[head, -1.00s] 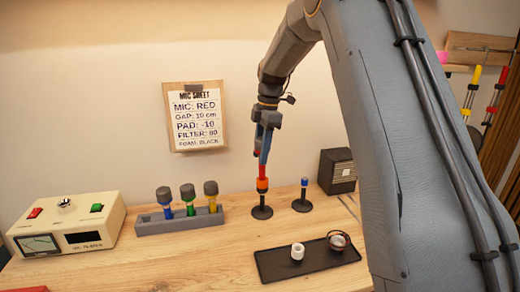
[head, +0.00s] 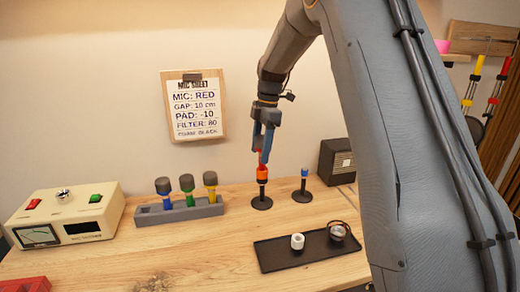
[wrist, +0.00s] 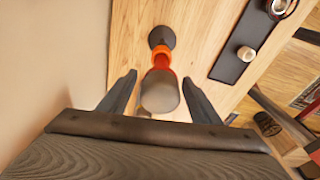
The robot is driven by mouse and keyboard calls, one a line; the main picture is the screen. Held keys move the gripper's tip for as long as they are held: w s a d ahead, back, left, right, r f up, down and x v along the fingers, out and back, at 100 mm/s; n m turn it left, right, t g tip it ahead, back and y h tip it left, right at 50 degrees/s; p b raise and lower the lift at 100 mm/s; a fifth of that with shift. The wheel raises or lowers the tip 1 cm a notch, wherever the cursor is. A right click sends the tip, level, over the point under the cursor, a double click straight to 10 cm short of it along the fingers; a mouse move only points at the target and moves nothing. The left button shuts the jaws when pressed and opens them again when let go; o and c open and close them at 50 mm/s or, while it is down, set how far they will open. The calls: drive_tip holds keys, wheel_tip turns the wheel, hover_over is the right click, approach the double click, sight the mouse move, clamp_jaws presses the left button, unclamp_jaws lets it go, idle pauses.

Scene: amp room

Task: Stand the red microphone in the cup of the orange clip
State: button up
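The red microphone (wrist: 160,95) stands upright with its lower end in the orange clip (head: 262,173). In the wrist view its grey head is nearest the camera, and its red body runs down to the clip (wrist: 161,51). The clip tops a stand with a round black base (head: 261,203), on the table. My gripper (wrist: 160,78) is open around the microphone, with a finger on each side and visible gaps beside the head. In the head view my gripper (head: 264,155) is above the clip and partly hides the microphone. How deep it sits in the cup cannot be seen.
A second stand with a blue clip (head: 304,173) is close on the right. A grey rack (head: 180,213) with several microphones is on the left. A black tray (head: 275,262) with a white cup-like item (head: 297,240) lies in front. A speaker box (head: 337,162) stands behind right.

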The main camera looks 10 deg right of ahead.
sight(262, 137)
drive_tip(key=shift+d+r+b, duration=0.2)
drive_tip(key=shift+r+b, duration=0.25)
drive_tip(key=shift+r, duration=0.85)
drive_tip(key=shift+d+r+b, duration=0.2)
drive_tip(key=shift+r+b, duration=0.3)
drive_tip(key=shift+r, duration=0.75)
drive_tip(key=shift+d+r+b, duration=0.2)
drive_tip(key=shift+r+b, duration=0.25)
drive_tip(key=shift+r, duration=0.85)
drive_tip(key=s+d+f+m+t+h+b, duration=0.1)
drive_tip(key=s+d+f+m+b, duration=0.1)
drive_tip(key=d+f+m, duration=0.25)
drive_tip(key=s+a+f+m, duration=0.1)
drive_tip(key=s+f+m, duration=0.3)
drive_tip(key=s, duration=0.5)
drive_tip(key=s+a+f+m, duration=0.2)
drive_tip(key=s+f+m, duration=0.3)
drive_tip(key=s+f, duration=0.2)
drive_tip(key=s+a+f+m, duration=0.2)
drive_tip(key=s+f+m, duration=0.3)
drive_tip(key=s, duration=0.6)
drive_tip(key=shift+s+a+f+m+t+h+b, duration=0.1)
drive_tip(key=shift+s+f+m+t+h+b, duration=0.1)
drive_tip(key=shift+m+t+h+b, duration=0.15)
drive_tip(key=shift+s+a+f, duration=0.1)
drive_tip(key=shift+s+f, duration=0.05)
drive_tip(key=shift+s, duration=0.15)
drive_tip(key=shift+c, duration=0.5)
